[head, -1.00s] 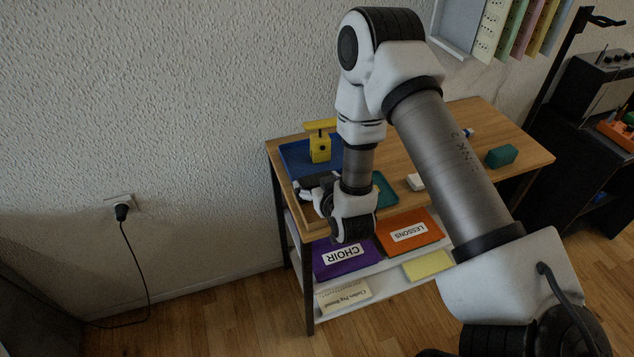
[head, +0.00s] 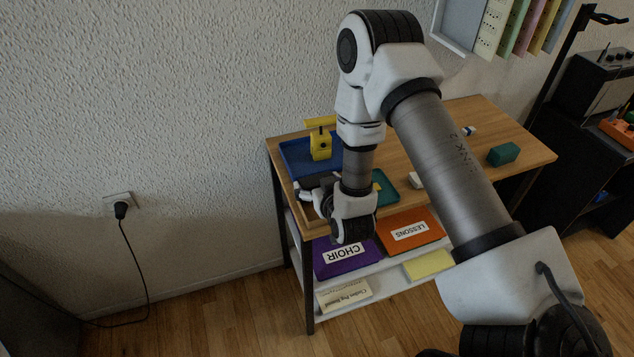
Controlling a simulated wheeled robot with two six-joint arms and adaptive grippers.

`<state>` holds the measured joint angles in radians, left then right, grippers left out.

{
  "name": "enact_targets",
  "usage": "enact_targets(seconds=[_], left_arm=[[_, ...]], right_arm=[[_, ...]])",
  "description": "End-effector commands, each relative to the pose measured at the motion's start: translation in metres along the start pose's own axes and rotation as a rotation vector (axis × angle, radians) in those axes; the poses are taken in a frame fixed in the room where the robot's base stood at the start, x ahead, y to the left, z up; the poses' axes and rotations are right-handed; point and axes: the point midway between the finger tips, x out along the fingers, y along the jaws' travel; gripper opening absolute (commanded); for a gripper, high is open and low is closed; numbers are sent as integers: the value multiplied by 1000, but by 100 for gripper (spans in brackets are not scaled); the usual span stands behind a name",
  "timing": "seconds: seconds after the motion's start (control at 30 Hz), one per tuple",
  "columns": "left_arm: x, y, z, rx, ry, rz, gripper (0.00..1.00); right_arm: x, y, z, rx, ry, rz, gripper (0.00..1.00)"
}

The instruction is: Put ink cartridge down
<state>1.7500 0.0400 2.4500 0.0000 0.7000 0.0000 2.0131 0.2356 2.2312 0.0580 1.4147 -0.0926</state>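My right gripper (head: 322,189) is low over the front left of a wooden-topped table (head: 455,128), beside a blue tray (head: 295,151). It is dark and partly hidden by my own wrist, so its finger opening does not show clearly. I cannot pick out an ink cartridge for certain. Dark and white shapes at the gripper blend together, and anything held there is hidden. A yellow scale-like object (head: 320,146) stands in the blue tray. A teal tray (head: 388,190) shows just right of my wrist, with a small yellow piece (head: 377,187) in it. My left gripper is out of view.
A white block (head: 416,181) and a green block (head: 503,154) sit on the tabletop. The shelf below holds a purple CHOIR folder (head: 346,259) and an orange LESSONS folder (head: 410,232). A black stand is at the right. The tabletop's right part is mostly clear.

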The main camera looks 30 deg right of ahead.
Motion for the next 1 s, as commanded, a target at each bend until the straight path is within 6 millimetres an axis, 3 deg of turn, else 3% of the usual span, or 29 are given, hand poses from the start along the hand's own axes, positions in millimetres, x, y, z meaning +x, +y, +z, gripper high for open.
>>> enact_targets(seconds=[0.13,0.23,0.27,0.5,0.6,0.7,0.9,0.97,1.0], left_arm=[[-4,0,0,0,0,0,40],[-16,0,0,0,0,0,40],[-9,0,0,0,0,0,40],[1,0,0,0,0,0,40],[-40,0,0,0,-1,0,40],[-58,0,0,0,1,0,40],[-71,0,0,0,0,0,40],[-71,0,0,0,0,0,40],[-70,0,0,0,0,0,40]], right_arm=[[-3,0,-2,0,-7,-1,100],[-8,0,-16,0,-6,-1,100],[-13,0,-9,-1,-9,-1,100],[-78,0,-8,-1,-9,-1,100],[-102,0,-21,-4,-12,0,100],[-115,0,-19,-3,-10,1,100],[-126,0,-10,-2,-16,-2,100],[-126,-3,4,-6,-70,-10,100],[-127,-5,21,-12,-140,-19,100]])
